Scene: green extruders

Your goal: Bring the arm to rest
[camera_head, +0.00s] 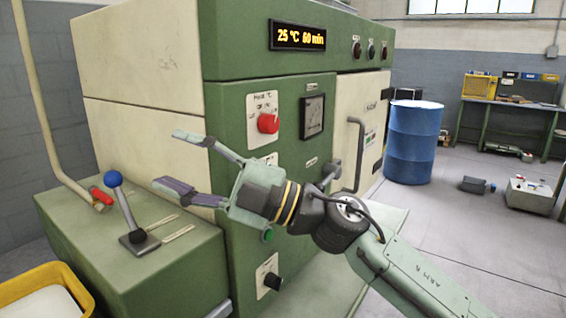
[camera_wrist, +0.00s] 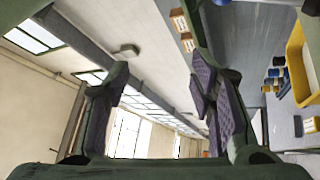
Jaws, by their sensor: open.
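My gripper (camera_head: 178,163) is in front of the green extruder (camera_head: 222,110) in the head view. Its fingers are spread and point left, with nothing between them. In the wrist view my gripper (camera_wrist: 160,110) also shows open, with a wide empty gap between its two fingers. Behind that gap are the ceiling, walls and windows. My arm stretches from the lower right of the head view and hides part of the machine's front, near the green button and the door handle.
The extruder has a red knob (camera_head: 268,123), a lit display (camera_head: 298,37) and a blue-topped lever (camera_head: 122,205) on its lower box. A yellow bin (camera_head: 42,277) stands at lower left. A blue barrel (camera_head: 413,140) stands right of the machine.

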